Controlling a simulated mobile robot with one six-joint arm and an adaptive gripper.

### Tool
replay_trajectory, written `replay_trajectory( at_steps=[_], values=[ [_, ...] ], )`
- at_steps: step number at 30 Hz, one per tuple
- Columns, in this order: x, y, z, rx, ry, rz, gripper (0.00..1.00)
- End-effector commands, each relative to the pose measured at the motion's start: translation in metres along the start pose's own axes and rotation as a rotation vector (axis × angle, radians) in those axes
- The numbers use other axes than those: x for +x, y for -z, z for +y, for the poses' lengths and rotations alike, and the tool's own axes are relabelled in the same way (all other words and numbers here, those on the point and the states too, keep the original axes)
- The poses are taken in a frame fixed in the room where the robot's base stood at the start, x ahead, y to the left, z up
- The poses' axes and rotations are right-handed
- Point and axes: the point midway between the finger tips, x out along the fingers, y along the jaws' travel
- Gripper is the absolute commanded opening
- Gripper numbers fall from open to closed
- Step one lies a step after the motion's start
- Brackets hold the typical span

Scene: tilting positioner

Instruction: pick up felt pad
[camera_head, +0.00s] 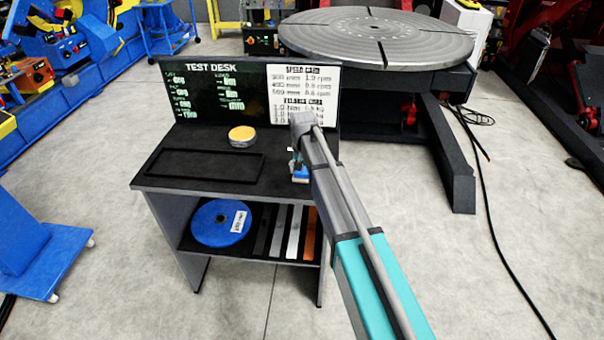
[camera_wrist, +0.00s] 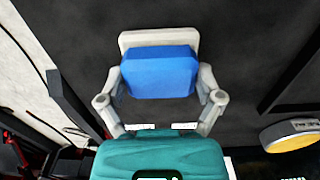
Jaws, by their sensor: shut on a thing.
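The felt pad shows in the wrist view as a blue block (camera_wrist: 160,72) with a pale grey-beige layer (camera_wrist: 158,40) showing beyond its far edge. My gripper (camera_wrist: 160,80) has one finger against each side of the blue block. In the head view, the blue of the felt pad (camera_head: 300,178) shows low at the right front of the dark desk top (camera_head: 205,182), below my gripper (camera_head: 297,166). My arm partly hides it there. I cannot tell whether the pad touches the desk.
A round tin with a yellow top (camera_head: 242,135) stands at the back of the desk, left of my gripper. A black-rimmed rectangle (camera_head: 205,179) lies at the left front. The upright test board (camera_head: 225,85) closes off the back. A blue disc (camera_head: 215,223) lies on the shelf below.

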Motion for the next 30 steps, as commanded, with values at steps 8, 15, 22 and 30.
replay_trajectory(
  at_steps=[8, 15, 22, 30],
  values=[
    [-0.003, 0.0, 0.0, 0.0, 0.0, 0.0, 0.35],
    [-0.015, 0.0, 0.0, 0.0, 0.0, 0.0, 0.35],
    [-0.037, 0.0, 0.0, 0.0, 0.0, 0.0, 0.35],
    [-0.069, -0.028, 0.011, 0.001, 0.0, 0.0, 0.35]
  ],
)
